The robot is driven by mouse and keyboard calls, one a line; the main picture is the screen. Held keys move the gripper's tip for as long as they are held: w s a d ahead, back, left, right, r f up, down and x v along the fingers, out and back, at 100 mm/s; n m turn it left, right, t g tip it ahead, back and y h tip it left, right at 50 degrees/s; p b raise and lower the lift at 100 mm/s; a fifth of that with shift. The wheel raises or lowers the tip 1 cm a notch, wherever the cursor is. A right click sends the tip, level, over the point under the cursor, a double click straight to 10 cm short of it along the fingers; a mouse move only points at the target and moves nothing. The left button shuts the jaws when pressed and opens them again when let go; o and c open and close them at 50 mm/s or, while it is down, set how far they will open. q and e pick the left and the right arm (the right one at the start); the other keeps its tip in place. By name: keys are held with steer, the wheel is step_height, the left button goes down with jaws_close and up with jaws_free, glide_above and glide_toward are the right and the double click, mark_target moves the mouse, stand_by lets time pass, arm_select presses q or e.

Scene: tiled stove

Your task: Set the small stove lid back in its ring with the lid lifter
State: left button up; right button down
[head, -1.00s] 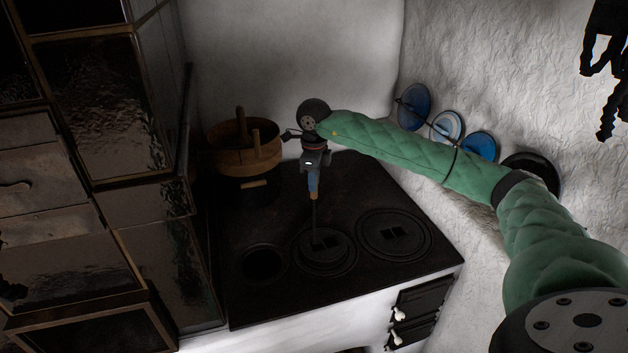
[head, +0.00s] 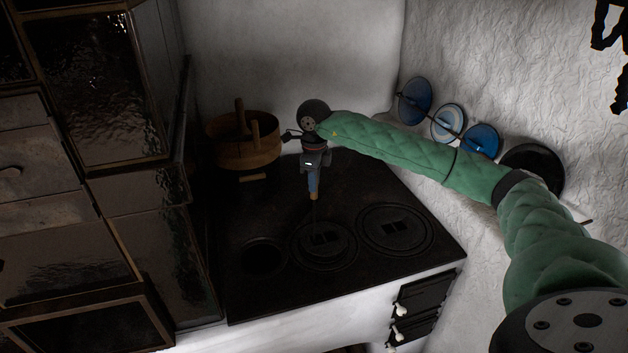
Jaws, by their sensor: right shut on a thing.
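My right gripper (head: 314,168) is shut on the lid lifter (head: 313,186), which has a blue and wood-coloured handle and a thin dark shaft pointing down. The shaft's lower end is at the small dark round lid (head: 327,252) over the stove's middle ring; whether it is hooked in the lid's slots is too dark to tell. At the left of the stove top (head: 335,290) is an open round hole (head: 263,257), dark inside. The right plate (head: 395,230) lies in its ring with slots showing. My left gripper is not in view.
A wooden tub (head: 247,150) stands at the back left of the stove. Blue plates (head: 414,101) and a black pan (head: 533,170) are along the right wall. Small oven doors (head: 425,292) are at the front.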

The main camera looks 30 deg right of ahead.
steer(key=shift+b, duration=0.35)
stand_by(0.6)
steer(key=shift+s+d+f+b, duration=0.15)
steer(key=shift+d+b, duration=0.1)
steer(key=shift+d, duration=0.35)
steer(key=shift+s+d+r+b, duration=0.1)
steer(key=shift+d+b, duration=0.1)
steer(key=shift+d, duration=0.35)
stand_by(0.3)
steer(key=shift+b, duration=0.3)
stand_by(0.3)
steer(key=shift+r+p, duration=0.3)
steer(key=shift+r, duration=1.35)
stand_by(0.5)
steer(key=shift+r, duration=0.75)
stand_by(0.4)
